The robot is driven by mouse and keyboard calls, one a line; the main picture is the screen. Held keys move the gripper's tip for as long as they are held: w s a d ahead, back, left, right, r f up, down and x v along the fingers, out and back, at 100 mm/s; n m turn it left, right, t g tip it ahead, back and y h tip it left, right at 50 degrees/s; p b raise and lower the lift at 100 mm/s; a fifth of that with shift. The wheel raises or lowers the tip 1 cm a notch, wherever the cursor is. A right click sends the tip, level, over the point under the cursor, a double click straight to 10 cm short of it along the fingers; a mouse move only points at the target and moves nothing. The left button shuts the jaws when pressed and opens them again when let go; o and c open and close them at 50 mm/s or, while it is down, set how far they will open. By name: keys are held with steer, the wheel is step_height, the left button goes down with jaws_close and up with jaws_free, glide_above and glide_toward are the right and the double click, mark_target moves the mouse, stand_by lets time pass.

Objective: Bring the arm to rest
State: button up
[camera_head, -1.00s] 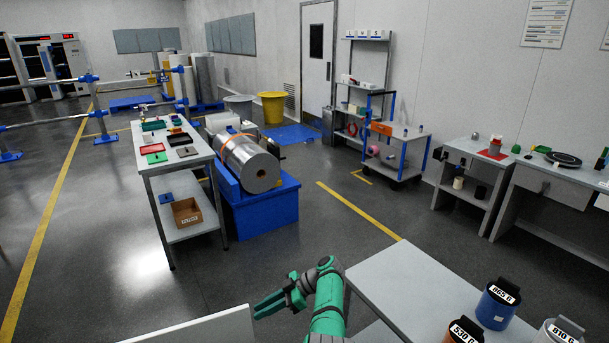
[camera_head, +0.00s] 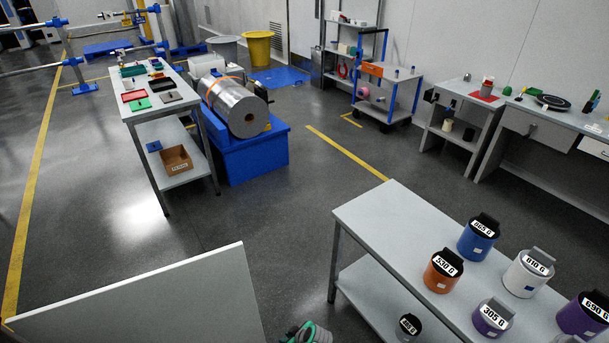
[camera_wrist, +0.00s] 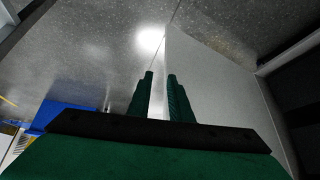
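My gripper (camera_wrist: 161,78) shows in the wrist view as two dark green fingers with a narrow gap between them. The gap is empty, so the gripper is open and holds nothing. A pale flat panel (camera_wrist: 215,85) lies beyond the fingers, with grey floor to its left. In the head view only a small green part of my arm (camera_head: 309,333) shows at the bottom edge. The fingers are out of that view.
At right, a grey table (camera_head: 375,215) carries labelled canisters, among them a blue one (camera_head: 478,238) and an orange one (camera_head: 442,272). A pale panel (camera_head: 150,300) stands at lower left. Open floor (camera_head: 270,220) lies between them and the blue-based roll stand (camera_head: 255,160).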

steer(key=s+d+r+m+t+h, duration=0.1)
steer(key=s+d+r+m+t, duration=0.1)
steer(key=s, duration=0.6)
steer(key=s+d+r+m+t+h, duration=0.2)
steer(key=s+r, duration=0.1)
steer(key=s, duration=0.5)
steer(key=s+d+r+m+t+h, duration=0.1)
steer(key=s+d+r+m, duration=0.15)
steer(key=s, duration=0.55)
steer(key=s+r+m+t, duration=0.1)
steer(key=s+r, duration=0.3)
steer(key=r, duration=0.7)
steer(key=s+r+m+t, duration=0.1)
steer(key=s+r+t, duration=0.2)
steer(key=r, duration=0.8)
steer(key=s+r+m+t+h, duration=0.1)
steer(key=s+r+t, duration=0.1)
steer(key=s+r, duration=0.5)
step_height(320, 180, up, 5)
steer(key=shift+s+f, duration=0.1)
steer(key=shift+s, duration=0.1)
